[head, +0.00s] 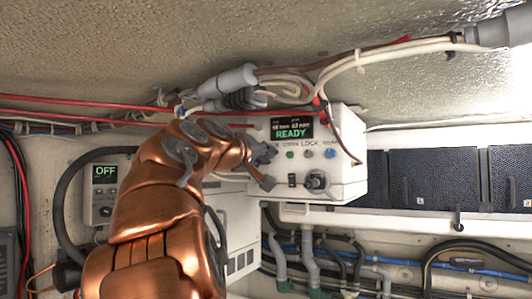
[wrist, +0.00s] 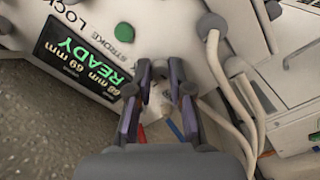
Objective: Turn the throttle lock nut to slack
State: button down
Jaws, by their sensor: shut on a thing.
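The white control box (head: 345,181) hangs on the wall in the head view. Its screen (head: 292,129) reads READY, with a row of small round controls below it. My gripper (head: 263,160) is at the left end of that row, its fingers against the box front. In the wrist view my gripper (wrist: 160,74) has its fingertips close together on a small part beside the green button (wrist: 124,31). I take this part as the throttle lock nut; the fingers hide nearly all of it, so its angle cannot be told.
A grey knob (head: 308,154), a blue knob (head: 330,153), a black switch (head: 292,180) and a black knob (head: 316,181) sit close by. Cables (head: 300,85) run above the box. A grey unit (head: 104,190) reading OFF is left of my arm.

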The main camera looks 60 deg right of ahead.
dwell(0.5)
jog(key=c, duration=1.1)
grip_release()
jog(key=shift+o, duration=0.2)
jog(key=a, duration=1.2)
jog(key=shift+s, duration=0.25)
